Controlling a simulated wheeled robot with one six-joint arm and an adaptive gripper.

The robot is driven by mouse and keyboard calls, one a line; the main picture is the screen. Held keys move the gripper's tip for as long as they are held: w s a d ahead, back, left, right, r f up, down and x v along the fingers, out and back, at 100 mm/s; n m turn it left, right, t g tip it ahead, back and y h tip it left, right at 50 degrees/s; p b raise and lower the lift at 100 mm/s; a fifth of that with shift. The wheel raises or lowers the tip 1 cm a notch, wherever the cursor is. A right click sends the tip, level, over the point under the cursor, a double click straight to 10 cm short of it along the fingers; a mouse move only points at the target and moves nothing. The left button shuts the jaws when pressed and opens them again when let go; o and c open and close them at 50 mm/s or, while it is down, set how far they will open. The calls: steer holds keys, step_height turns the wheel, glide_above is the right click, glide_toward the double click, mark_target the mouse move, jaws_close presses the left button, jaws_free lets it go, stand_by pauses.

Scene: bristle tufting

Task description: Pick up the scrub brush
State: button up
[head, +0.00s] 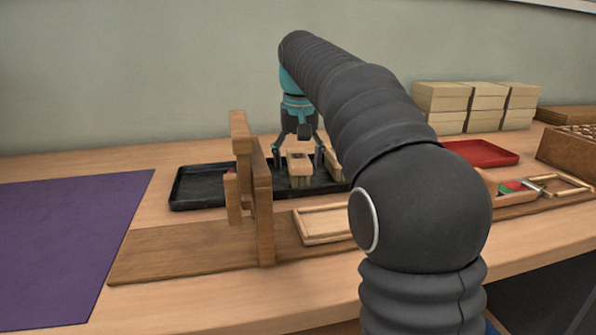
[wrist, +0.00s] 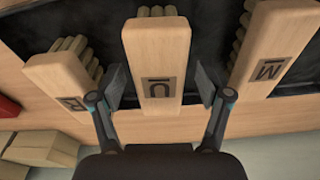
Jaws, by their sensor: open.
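Three wooden brush blocks show in the wrist view, each with a dark letter plate. The middle block (wrist: 158,50) has a U-like mark, the left block (wrist: 65,85) an R-like mark and the right block (wrist: 277,45) an M-like mark. Pale bristle bundles show beside them. My gripper (wrist: 161,85) is open, with one finger on each side of the middle block and gaps between. In the head view my gripper (head: 299,158) points down around a block (head: 299,166) over the black tray (head: 200,186). I cannot tell which block is the scrub brush.
A wooden upright frame (head: 262,205) stands in front of the tray on a brown board (head: 170,252). A purple mat (head: 65,235) lies at left. A red tray (head: 482,153) and stacked boxes (head: 475,105) are at back right. My arm hides part of the table.

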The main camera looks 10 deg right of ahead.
steer(key=c, duration=1.3)
steer(key=shift+r, duration=0.1)
